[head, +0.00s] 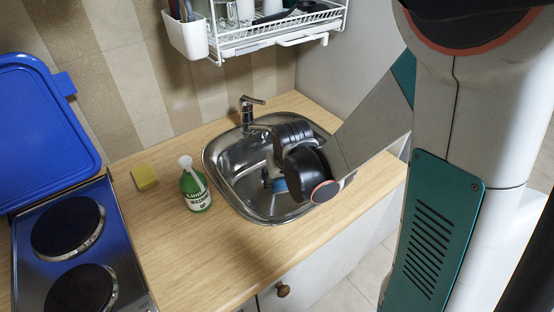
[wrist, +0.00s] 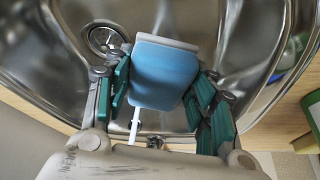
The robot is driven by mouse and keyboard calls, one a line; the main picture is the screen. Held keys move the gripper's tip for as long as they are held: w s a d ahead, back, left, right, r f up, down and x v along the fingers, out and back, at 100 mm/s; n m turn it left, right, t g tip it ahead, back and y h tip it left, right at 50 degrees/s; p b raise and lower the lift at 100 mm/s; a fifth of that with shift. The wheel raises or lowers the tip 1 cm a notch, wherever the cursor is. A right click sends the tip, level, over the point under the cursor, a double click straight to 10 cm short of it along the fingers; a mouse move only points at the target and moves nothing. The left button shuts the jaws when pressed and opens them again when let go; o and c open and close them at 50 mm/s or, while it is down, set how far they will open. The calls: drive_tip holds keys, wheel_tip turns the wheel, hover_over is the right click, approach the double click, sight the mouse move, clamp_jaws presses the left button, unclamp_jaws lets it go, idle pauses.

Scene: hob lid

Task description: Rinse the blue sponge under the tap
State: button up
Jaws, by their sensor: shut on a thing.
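The blue sponge (wrist: 165,75) has a pale edge and sits between the two green fingers of my gripper (wrist: 160,88) in the wrist view. My gripper is shut on it. In the head view my gripper (head: 272,178) is down inside the steel sink (head: 230,188), and a bit of the blue sponge (head: 278,185) shows below it. The tap (head: 248,108) stands at the sink's back edge. A thin white streak lies just below the sponge in the wrist view; I cannot tell if it is water. The drain (wrist: 104,39) shows beyond the left finger.
A green washing-up bottle (head: 194,186) stands left of the sink. A white dish rack (head: 265,35) hangs above the sink.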

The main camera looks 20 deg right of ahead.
drive_tip(key=shift+s+a+r+p, duration=0.25)
drive_tip(key=shift+s+r+p, duration=0.25)
drive_tip(key=shift+s+r, duration=0.25)
drive_tip(key=shift+s+a+r+p, duration=0.2)
drive_tip(key=shift+s+r+p, duration=0.35)
drive_tip(key=shift+s, duration=0.35)
drive_tip(key=shift+s+a+r+p, duration=0.25)
drive_tip(key=shift+s+r+p, duration=0.2)
drive_tip(key=shift+s+r, duration=0.35)
drive_tip(key=shift+f, duration=0.1)
drive_tip(key=shift+n, duration=0.4)
drive_tip(key=w+f, duration=0.1)
drive_tip(key=w, duration=0.1)
drive_tip(key=w+d+f, duration=0.1)
drive_tip(key=w+f, duration=0.1)
drive_tip(key=w+d+f, duration=0.1)
drive_tip(key=w, duration=0.1)
drive_tip(key=shift+f, duration=0.25)
drive_tip(key=shift+s, duration=0.1)
